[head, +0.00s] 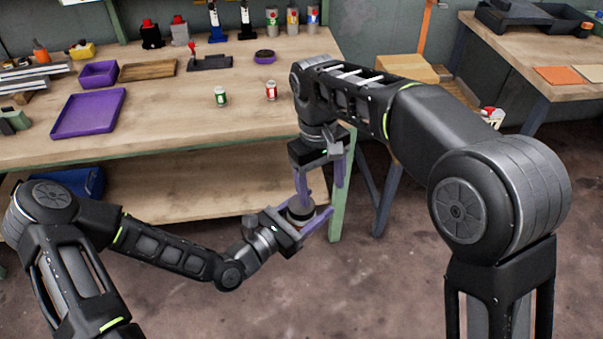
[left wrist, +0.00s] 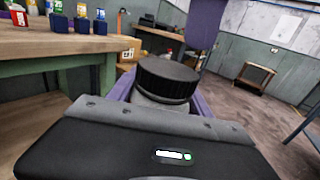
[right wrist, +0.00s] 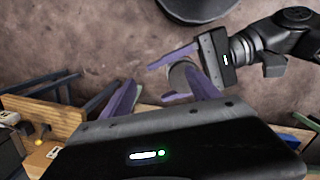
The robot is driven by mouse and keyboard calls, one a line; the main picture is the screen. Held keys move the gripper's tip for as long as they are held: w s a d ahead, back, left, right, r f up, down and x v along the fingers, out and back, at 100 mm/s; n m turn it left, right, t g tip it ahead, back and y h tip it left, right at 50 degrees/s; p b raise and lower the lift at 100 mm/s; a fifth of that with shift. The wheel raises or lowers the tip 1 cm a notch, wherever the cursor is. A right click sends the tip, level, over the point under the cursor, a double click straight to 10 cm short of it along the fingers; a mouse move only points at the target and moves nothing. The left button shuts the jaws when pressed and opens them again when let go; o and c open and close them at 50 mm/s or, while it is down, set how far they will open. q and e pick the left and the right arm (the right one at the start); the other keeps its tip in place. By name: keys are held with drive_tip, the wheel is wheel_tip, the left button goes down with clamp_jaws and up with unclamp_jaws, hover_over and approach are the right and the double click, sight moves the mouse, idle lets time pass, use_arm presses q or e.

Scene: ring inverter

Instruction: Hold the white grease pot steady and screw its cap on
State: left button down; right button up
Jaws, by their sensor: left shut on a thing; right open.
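The white grease pot (left wrist: 160,105) is held between the purple fingers of my left gripper (head: 308,211), which is shut on it in front of the bench. The black ribbed cap (left wrist: 168,80) sits on top of the pot in the left wrist view; how tightly it is screwed cannot be seen. My right gripper (head: 322,189) is open above the pot, fingers pointing down. In the right wrist view its fingers (right wrist: 163,82) spread on either side of the pot's image, apart from it. One purple right finger also shows behind the cap in the left wrist view.
The wooden bench (head: 160,125) stands behind, with a purple tray (head: 88,113), a dark round item on purple (head: 264,57) and two small cans, green (head: 220,96) and red (head: 271,91). A second table (head: 530,70) is at right. Open floor lies below the grippers.

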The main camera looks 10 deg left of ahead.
sight(302, 217)
drive_tip(key=a+r+n, duration=0.1)
drive_tip(key=n, duration=0.2)
drive_tip(key=a+r+n, duration=0.1)
drive_tip(key=n, duration=0.3)
drive_tip(key=s+a+r+n+y, duration=0.1)
drive_tip(key=n, duration=0.2)
drive_tip(key=shift+a+n, duration=0.1)
drive_tip(key=shift+n, duration=0.2)
drive_tip(key=n, duration=0.1)
drive_tip(key=r+n, duration=0.1)
drive_tip(key=n, duration=0.1)
drive_tip(key=shift+s+a+t, duration=0.2)
drive_tip(key=shift+a+t, duration=0.15)
drive_tip(key=shift+t, duration=0.05)
drive_tip(key=shift+f, duration=0.1)
drive_tip(key=shift+f, duration=3.9)
